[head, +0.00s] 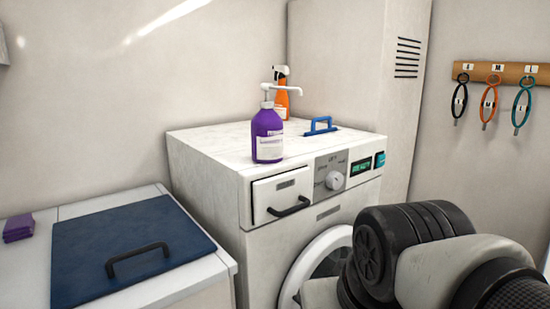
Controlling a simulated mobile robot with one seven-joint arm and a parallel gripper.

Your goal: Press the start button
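A white washing machine (210,185) stands in the middle of the head view. Its front panel has a round dial (335,181), a small display with green characters (361,168) and, to the right of that, a teal square button (380,160) in a dark surround. The teal button looks like the start button, but I cannot read any label on it. My black and pale arm links fill the lower right, in front of the door. My gripper is not in view, so its opening and its distance from the button do not show.
A purple pump bottle (268,135), an orange spray bottle (283,97) and a blue handled object (320,127) stand on the machine. A detergent drawer (280,192) looks slightly open. A blue lid (85,240) covers the left counter. Loops hang from a wall rail (500,73).

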